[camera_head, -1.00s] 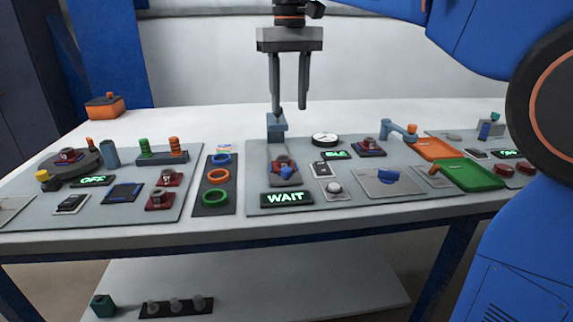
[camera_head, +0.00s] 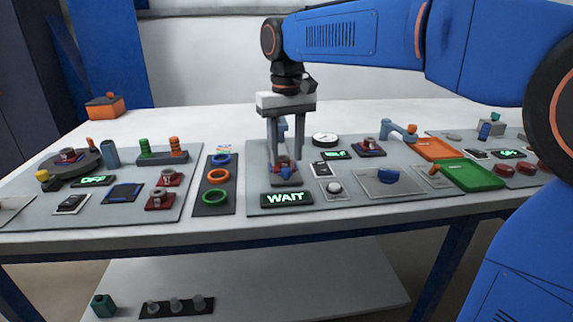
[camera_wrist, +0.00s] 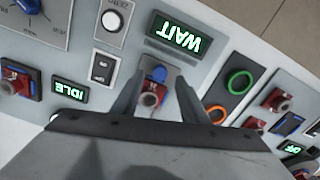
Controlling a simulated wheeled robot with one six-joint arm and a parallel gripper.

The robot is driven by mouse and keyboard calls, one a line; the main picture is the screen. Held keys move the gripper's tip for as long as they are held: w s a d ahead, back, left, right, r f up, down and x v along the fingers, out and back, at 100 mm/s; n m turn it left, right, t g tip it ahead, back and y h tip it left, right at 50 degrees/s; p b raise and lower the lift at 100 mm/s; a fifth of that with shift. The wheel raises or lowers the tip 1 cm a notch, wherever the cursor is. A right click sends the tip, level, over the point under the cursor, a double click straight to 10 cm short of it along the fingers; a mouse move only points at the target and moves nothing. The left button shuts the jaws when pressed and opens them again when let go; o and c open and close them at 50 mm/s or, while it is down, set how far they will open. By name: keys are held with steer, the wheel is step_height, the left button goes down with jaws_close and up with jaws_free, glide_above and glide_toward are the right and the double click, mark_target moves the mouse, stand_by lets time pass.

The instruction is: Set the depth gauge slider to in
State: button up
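No part in view is readable as a depth gauge slider, so I cannot tell which one it is. My gripper (camera_head: 285,150) points down over the middle panel (camera_head: 257,208), behind the green WAIT display (camera_head: 287,199). Its fingers are apart. Between and below them is a red fitting with a blue part (camera_wrist: 156,78) on a grey plate, partly hidden by the fingers in the head view. In the wrist view, gaps show between the fingers and this fitting; I cannot tell whether either finger touches it.
Beside the fitting are a switch and a white button (camera_head: 334,187), a round white gauge (camera_head: 325,139) and a blue knob (camera_head: 388,175). A strip of coloured rings (camera_head: 217,175) lies left. Orange (camera_head: 437,148) and green (camera_head: 470,174) trays lie right. The table's back is mostly clear.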

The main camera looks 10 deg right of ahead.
mark_target(286, 169)
steer(key=shift+f, duration=1.95)
jaws_close()
